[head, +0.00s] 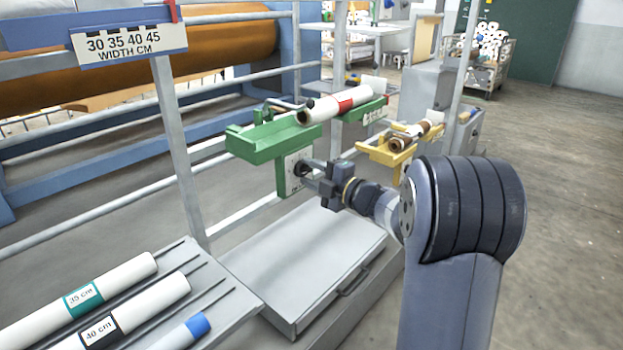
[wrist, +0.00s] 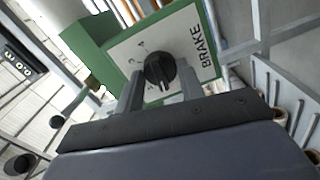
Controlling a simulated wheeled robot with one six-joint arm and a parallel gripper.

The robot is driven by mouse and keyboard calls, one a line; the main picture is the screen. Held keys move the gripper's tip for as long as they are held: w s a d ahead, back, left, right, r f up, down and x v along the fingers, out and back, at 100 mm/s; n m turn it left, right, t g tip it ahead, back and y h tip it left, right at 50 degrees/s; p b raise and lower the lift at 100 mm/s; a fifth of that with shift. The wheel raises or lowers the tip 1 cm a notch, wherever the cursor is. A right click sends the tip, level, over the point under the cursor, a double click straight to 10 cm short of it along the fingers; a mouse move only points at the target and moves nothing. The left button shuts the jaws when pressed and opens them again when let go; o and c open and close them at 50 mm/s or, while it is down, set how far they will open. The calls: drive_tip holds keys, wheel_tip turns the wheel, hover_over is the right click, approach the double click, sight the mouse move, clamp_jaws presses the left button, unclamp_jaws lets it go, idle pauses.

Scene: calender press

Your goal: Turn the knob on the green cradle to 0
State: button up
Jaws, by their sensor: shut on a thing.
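The green cradle (head: 262,141) stands in the middle of the head view, with a white plate on its front. The black knob (wrist: 160,70) sits on that white plate (wrist: 196,40), which reads BRAKE, in the wrist view. In the head view my gripper (head: 312,177) reaches the plate from the right and partly hides the knob.
A white roll with a red band (head: 330,103) lies across the green supports. A yellow cradle (head: 388,150) stands to the right. A grey drawer unit (head: 305,270) is below my gripper. White rolls (head: 95,290) lie on a rack at lower left. A grey post (head: 178,150) stands left.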

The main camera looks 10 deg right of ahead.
idle(0.5)
drive_tip(key=o, duration=1)
drive_tip(key=p+v, duration=0.2)
drive_tip(key=v, duration=0.8)
drive_tip(key=shift+s+d+p, duration=0.25)
drive_tip(key=shift+s+p, duration=0.05)
drive_tip(key=shift+p, duration=0.05)
drive_tip(key=b+x, duration=0.3)
drive_tip(key=x, duration=0.8)
drive_tip(key=shift+f, duration=0.1)
drive_tip(key=shift+p, duration=0.4)
